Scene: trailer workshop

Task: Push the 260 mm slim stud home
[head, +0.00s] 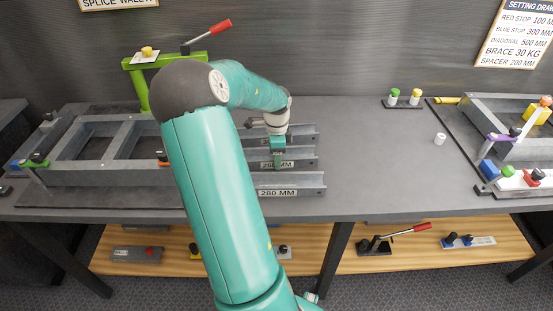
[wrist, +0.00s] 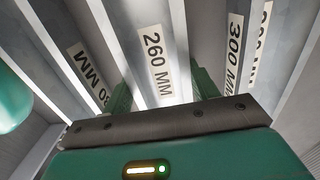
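The 260 mm slim stud is a grey metal channel with a white "260 MM" label (wrist: 157,65). It lies among parallel studs on the bench, and in the head view its label is partly hidden by my gripper (head: 277,158). My gripper points down over this stud. In the wrist view the two green fingers of my gripper (wrist: 164,92) stand apart, one on each side of the 260 mm stud. I cannot tell whether they touch its walls. The stud's far parts are hidden by my arm in the head view.
The 280 mm stud (head: 300,191) lies nearest the front, and a 300 mm stud (wrist: 234,55) lies beside the 260. A grey frame (head: 90,177) with clamps stands left, another fixture (head: 500,103) right. The bench middle is mostly clear, with a small white cylinder (head: 440,139).

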